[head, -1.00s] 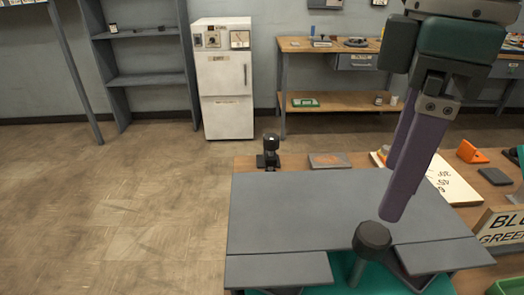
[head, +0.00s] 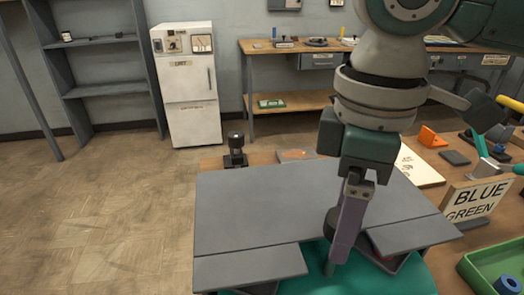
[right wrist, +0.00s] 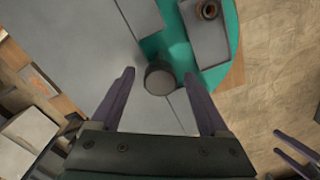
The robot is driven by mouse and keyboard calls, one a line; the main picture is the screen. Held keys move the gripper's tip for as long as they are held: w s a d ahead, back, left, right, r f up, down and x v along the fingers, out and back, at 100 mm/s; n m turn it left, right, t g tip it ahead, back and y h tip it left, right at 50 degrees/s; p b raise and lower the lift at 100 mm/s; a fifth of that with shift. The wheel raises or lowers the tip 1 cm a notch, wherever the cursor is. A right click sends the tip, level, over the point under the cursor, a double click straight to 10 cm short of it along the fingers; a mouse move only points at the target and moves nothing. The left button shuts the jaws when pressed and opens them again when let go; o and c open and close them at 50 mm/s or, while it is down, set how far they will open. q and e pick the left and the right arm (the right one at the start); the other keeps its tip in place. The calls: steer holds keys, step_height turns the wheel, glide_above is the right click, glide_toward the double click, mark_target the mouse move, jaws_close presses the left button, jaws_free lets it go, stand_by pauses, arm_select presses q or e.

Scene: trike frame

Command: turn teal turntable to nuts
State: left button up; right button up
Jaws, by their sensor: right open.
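The teal turntable (head: 405,279) shows at the near edge of the grey cover, largely hidden under grey panels; its rim also shows in the right wrist view (right wrist: 234,45). A dark round knob on a post (right wrist: 160,77) stands by it; in the head view it is partly hidden behind my fingers. My right gripper (right wrist: 165,85) is open and points down, one finger on each side of the knob, with nothing gripped. A tray on the turntable holds a ring-shaped part (right wrist: 208,10). My left gripper (right wrist: 297,147) shows at the right wrist view's lower right, fingers apart.
Grey panels (head: 250,205) cover most of the turntable. A BLUE/GREEN sign (head: 478,202) and a green bin (head: 470,262) with a blue ring part (head: 507,285) stand at right. A small black device (head: 236,150) stands behind the cover. Open floor lies left.

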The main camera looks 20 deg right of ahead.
steer(key=shift+c, duration=0.3)
jaws_close()
stand_by(1.0)
